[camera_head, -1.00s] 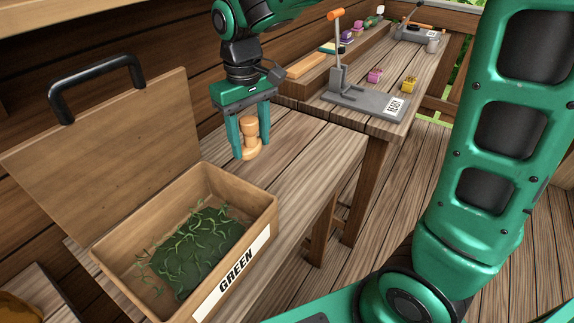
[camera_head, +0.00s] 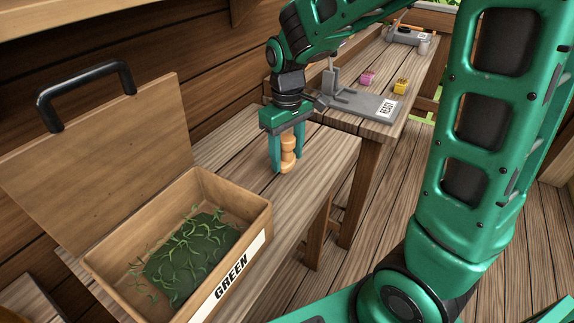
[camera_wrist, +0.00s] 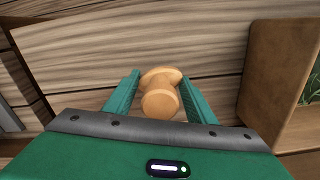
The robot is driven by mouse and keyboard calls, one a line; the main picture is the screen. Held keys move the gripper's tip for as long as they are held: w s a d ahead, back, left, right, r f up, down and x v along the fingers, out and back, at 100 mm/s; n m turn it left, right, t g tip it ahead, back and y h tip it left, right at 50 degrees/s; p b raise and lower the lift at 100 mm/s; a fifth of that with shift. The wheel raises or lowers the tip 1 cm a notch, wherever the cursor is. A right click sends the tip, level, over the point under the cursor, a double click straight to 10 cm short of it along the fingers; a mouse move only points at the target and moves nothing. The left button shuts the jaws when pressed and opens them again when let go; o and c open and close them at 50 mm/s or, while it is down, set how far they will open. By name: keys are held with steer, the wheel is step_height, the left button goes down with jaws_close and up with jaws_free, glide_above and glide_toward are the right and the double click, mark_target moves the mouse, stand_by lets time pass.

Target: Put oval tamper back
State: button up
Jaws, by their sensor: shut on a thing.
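The oval tamper (camera_head: 288,150) is a light wooden piece with a knobbed handle and an oval base. My gripper (camera_head: 288,160) is shut on it and holds it upright over the bench, right of the box. In the wrist view the tamper (camera_wrist: 160,102) sits between the two green fingers, its round top towards the camera and its oval base beyond. I cannot tell whether its base touches the bench or hangs a little above it.
An open wooden box (camera_head: 258,222) marked GREEN holds green sprigs; its lid (camera_head: 110,160) stands up behind. A grey press (camera_head: 365,103) marked READY stands on the farther table, with a pink block (camera_head: 367,78) and a yellow block (camera_head: 401,86) behind. Bare bench (camera_head: 325,160) lies beside my gripper.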

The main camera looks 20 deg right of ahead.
mark_target(294, 138)
steer(key=shift+d+f, duration=0.3)
steer(key=shift+d, duration=0.05)
steer(key=shift+s+f, duration=0.1)
steer(key=shift+f, duration=1.6)
steer(key=shift+f, duration=0.15)
steer(key=o, duration=1.8)
steer(key=r, duration=1)
steer(key=shift+s+d+r, duration=0.3)
steer(key=shift+d+r, duration=0.05)
steer(key=shift+d, duration=0.05)
steer(key=s+d+m, duration=0.3)
steer(key=s+d, duration=0.2)
steer(key=s, duration=0.2)
steer(key=s+d+f+m, duration=0.1)
steer(key=s+d+m, duration=0.3)
steer(key=s, duration=0.4)
steer(key=s+d+f+m, duration=0.1)
steer(key=s+d+m, duration=0.2)
steer(key=s+d, duration=0.4)
steer(key=shift+s+f+m, duration=0.15)
steer(key=shift+s+m, duration=0.15)
steer(key=shift+s, duration=0.05)
